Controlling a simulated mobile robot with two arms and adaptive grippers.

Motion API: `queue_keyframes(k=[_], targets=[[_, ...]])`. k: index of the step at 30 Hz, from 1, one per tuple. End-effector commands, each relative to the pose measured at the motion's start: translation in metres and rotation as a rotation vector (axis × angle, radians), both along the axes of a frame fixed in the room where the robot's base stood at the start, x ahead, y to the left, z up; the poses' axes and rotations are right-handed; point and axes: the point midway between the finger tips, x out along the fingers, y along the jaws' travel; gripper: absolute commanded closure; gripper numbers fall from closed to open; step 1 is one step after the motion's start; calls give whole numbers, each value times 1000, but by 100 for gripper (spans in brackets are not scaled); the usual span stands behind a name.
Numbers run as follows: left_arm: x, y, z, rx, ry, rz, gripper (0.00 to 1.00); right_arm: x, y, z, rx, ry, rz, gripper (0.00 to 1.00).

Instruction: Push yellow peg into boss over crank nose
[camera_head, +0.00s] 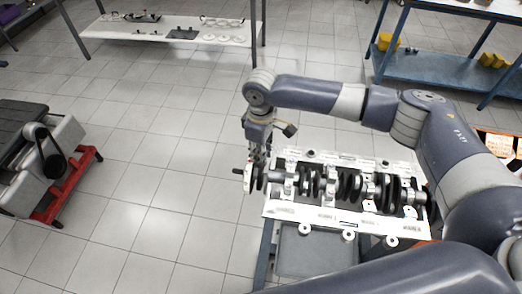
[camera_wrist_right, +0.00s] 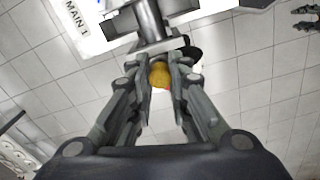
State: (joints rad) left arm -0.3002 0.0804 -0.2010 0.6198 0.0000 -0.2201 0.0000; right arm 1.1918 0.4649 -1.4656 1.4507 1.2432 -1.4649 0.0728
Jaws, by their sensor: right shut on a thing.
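The yellow peg (camera_wrist_right: 159,74) shows in the right wrist view between the fingertips of my right gripper (camera_wrist_right: 160,68), which is shut on it. A grey shaft end (camera_wrist_right: 151,24), which looks like the crank nose, lies just beyond the peg. A dark rounded part sits beside it. I cannot tell whether the peg touches the boss, and the boss hole is hidden. In the head view my right gripper (camera_head: 259,160) points down at the left end of the crankshaft (camera_head: 345,187). The peg is too small to make out there. My left gripper is not in view.
The crankshaft lies in a white engine block (camera_head: 300,213) on a stand. A red-footed machine (camera_head: 62,188) stands at the left. A bench with parts (camera_head: 170,32) and blue shelving (camera_head: 430,70) stand behind. Tiled floor is clear left of the block.

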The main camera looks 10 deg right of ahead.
Motion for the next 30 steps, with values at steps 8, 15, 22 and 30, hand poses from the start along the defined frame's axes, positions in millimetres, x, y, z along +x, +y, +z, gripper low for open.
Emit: queue_keyframes(k=[8, 15, 22, 30], targets=[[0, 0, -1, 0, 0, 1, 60, 0, 0, -5, 0, 0, 0, 100], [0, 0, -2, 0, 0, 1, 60, 0, 0, -8, 0, 0, 1, 100], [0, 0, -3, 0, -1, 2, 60, 0, 0, -10, 0, -1, 1, 74], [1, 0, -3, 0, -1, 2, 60, 0, 0, -10, -1, -1, 1, 73]])
